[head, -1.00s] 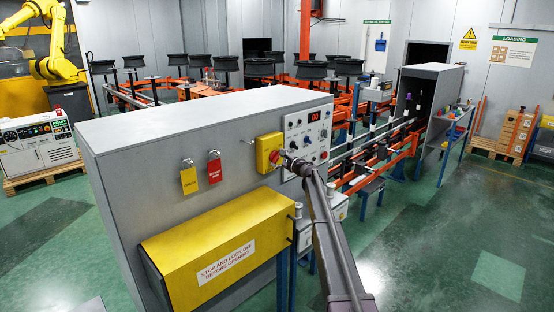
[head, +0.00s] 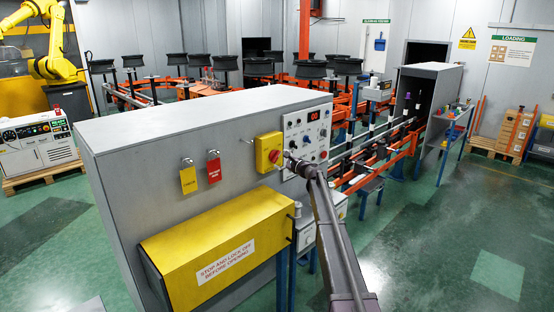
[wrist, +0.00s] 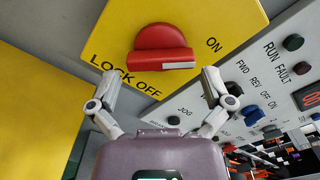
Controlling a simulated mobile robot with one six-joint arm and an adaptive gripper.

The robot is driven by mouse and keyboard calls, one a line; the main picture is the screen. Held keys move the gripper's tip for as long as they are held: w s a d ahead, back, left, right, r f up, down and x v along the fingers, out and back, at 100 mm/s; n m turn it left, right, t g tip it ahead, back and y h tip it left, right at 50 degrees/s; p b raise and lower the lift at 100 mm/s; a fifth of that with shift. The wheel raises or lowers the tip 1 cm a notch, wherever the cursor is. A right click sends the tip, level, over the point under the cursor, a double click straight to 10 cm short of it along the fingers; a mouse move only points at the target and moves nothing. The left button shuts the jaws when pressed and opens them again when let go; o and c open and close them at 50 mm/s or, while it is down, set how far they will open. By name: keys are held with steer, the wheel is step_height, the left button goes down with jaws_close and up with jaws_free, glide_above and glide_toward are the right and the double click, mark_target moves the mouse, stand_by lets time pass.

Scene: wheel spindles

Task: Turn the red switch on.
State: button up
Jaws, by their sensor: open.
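The red switch (head: 275,157) is a rotary handle on a yellow box (head: 265,145) on the front of the grey cabinet. In the wrist view the red switch (wrist: 160,48) has its bar lying across the picture, with a white mark on its lower edge. "ON" is printed to its right and "LOCK OFF" to its lower left. My gripper (wrist: 161,82) is open, its fingertips spread wide at the lower left and lower right of the switch; nothing is between them. In the head view my gripper (head: 288,160) is at the right of the yellow box; its fingertips are hard to make out.
A white control panel (head: 308,135) with buttons and a red display is right of the switch. Yellow (head: 188,180) and red (head: 214,168) padlock tags hang to the left. A yellow cover (head: 215,245) juts out below. Behind is an orange conveyor line (head: 385,155).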

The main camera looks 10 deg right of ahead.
steer(key=v, duration=0.9)
steer(key=shift+s, duration=0.1)
steer(key=shift+s, duration=0.1)
steer(key=s+a+f+n+g+h, duration=0.1)
steer(key=s+a+f+n+g, duration=0.25)
steer(key=s, duration=0.55)
steer(key=s+a+f+n+g+h, duration=0.1)
steer(key=s+a+f+n+g, duration=0.3)
steer(key=s, duration=0.5)
steer(key=s+a+f+n+g+h, duration=0.15)
steer(key=s+a+f+n, duration=0.3)
steer(key=s, duration=0.45)
steer(key=s+d+f+n+g+h, duration=0.1)
steer(key=s+f+n+g+h, duration=0.1)
steer(key=s, duration=0.6)
steer(key=s+d+f+n+g+h, duration=0.1)
steer(key=s+d+f+n+h, duration=0.1)
steer(key=s, duration=0.6)
steer(key=s+d+f+n+g+h, duration=0.2)
steer(key=s+n+h, duration=0.1)
steer(key=s, duration=0.6)
steer(key=shift+f+n+g, duration=0.3)
steer(key=shift+n, duration=0.2)
